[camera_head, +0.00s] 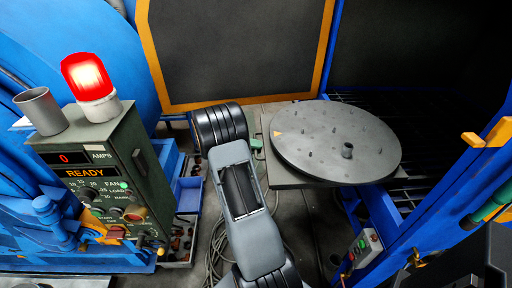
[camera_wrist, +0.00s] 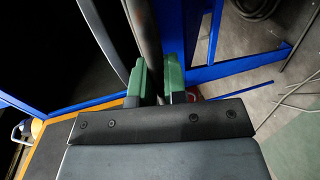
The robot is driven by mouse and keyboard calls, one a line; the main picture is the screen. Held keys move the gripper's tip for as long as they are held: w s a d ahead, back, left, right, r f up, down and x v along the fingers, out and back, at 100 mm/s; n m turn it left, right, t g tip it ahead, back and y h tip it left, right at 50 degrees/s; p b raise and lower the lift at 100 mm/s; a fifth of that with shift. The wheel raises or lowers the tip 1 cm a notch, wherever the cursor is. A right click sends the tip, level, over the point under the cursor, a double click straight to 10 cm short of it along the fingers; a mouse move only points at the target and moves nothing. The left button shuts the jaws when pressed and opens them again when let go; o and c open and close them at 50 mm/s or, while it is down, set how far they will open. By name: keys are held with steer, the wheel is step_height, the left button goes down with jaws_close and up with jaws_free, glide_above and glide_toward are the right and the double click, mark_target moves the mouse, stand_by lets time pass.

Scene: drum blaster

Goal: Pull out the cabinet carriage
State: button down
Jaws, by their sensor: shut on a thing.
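The cabinet carriage (camera_head: 285,182) is a grey square platform carrying a round, dark turntable (camera_head: 335,140) with small pegs and holes and a short central post. My gripper (camera_head: 257,145) is at the carriage's left edge, mostly hidden behind my wrist in the head view. In the wrist view its green fingers (camera_wrist: 156,82) are shut on a dark upright-looking bar (camera_wrist: 147,38), which appears to be the carriage's handle. The exact join between bar and carriage is hidden.
A green control box (camera_head: 110,165) with a lit red beacon (camera_head: 88,78) stands left. Blue bins (camera_head: 188,196) sit beside it. Cables (camera_head: 215,250) lie on the floor. An orange-edged dark door (camera_head: 235,50) stands behind; a blue frame (camera_head: 420,200) is at right.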

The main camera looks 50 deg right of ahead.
steer(key=c, duration=1.2)
jaws_free()
steer(key=shift+w, duration=0.1)
steer(key=v, duration=1.3)
steer(key=shift+w+a, duration=0.25)
steer(key=shift+w, duration=0.05)
